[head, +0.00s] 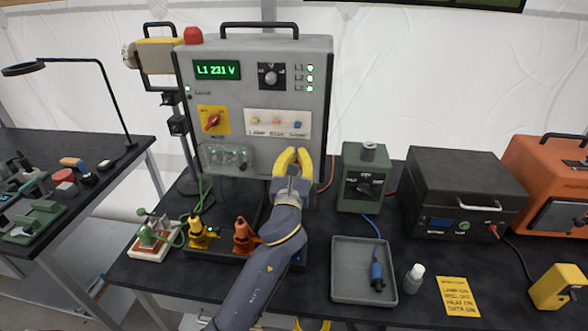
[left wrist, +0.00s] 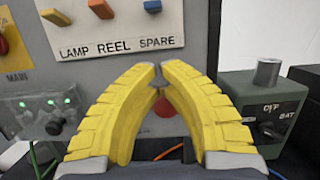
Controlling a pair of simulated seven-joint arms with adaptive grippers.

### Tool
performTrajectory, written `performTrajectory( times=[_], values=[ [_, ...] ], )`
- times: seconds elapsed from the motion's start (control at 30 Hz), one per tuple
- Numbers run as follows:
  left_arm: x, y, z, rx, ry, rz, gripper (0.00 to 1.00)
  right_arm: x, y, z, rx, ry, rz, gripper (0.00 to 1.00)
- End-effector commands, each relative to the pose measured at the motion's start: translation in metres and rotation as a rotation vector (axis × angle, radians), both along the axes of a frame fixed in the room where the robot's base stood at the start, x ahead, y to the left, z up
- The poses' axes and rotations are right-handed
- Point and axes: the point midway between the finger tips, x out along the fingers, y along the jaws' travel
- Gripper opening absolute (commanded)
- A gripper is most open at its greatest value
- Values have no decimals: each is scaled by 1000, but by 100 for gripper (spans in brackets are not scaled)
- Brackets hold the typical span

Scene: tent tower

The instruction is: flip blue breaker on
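The blue breaker (head: 298,125) is the rightmost of three small switches on the grey cabinet's white label plate (head: 276,123), above the word SPARE. It also shows at the top of the left wrist view (left wrist: 152,6); whether it is up or down is too small to tell. My left gripper (head: 296,151) is just below the plate, in front of the cabinet, its yellow fingers converging with tips nearly together and nothing held. In the left wrist view, the fingertips (left wrist: 158,69) sit below the label and apart from the breaker. Yellow tips of my right gripper (head: 312,325) barely show at the bottom edge.
A red MAIN knob (head: 212,121) and a clear-covered box (head: 227,158) with green lights sit left. A green box (head: 363,178) stands close right of my left gripper. A grey tray (head: 346,287) and black case (head: 466,187) are farther right.

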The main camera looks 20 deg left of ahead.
Motion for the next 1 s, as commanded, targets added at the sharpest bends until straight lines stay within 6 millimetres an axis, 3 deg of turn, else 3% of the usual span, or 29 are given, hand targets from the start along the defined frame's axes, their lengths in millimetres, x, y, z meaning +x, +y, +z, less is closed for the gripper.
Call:
performTrajectory(
  times=[0.07,0.4,1.0],
  values=[
    [12,2,4,0,-1,1,0,0,0,0,0,0,0,37],
    [9,2,37,-2,-1,0,0,0,0,0,0,0,0,37],
    [8,2,47,3,-3,0,0,0,0,0,0,0,0,37]
  ],
)
